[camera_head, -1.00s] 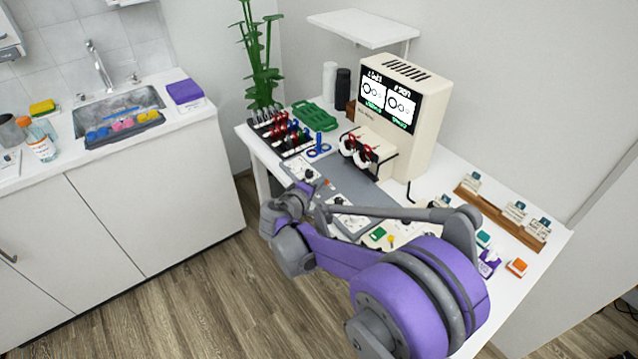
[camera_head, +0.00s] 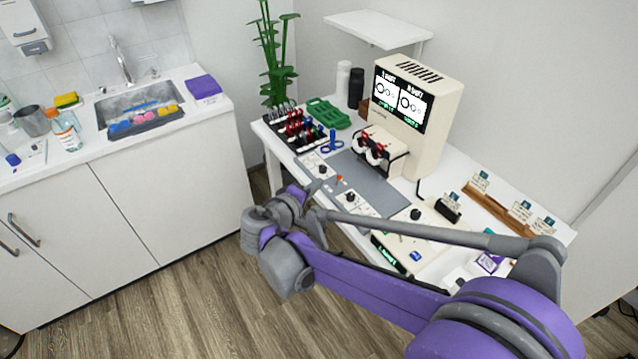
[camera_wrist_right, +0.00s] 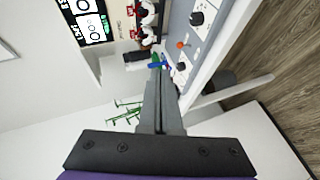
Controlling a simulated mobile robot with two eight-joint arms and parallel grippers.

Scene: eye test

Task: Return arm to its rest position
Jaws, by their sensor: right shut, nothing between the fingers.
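My right arm (camera_head: 375,285), purple and grey, comes in from the lower right in the head view. It is bent, and its wrist end is in front of the white desk's near left edge, over the floor. My right gripper (camera_head: 284,203) is at that end, small and partly hidden by its own wrist. In the right wrist view the gripper's grey fingers (camera_wrist_right: 158,80) lie together, shut with nothing between them. Their tips overlap the view of the desk tools but hold none. My left gripper is in neither view.
The white desk (camera_head: 520,215) carries a cream instrument with a screen (camera_head: 440,125), a tool rack (camera_head: 295,130), a blue stand (camera_head: 332,143) and a wooden card holder (camera_head: 487,208). A sink counter (camera_head: 200,108) stands left. Wood floor (camera_head: 200,290) is clear between them.

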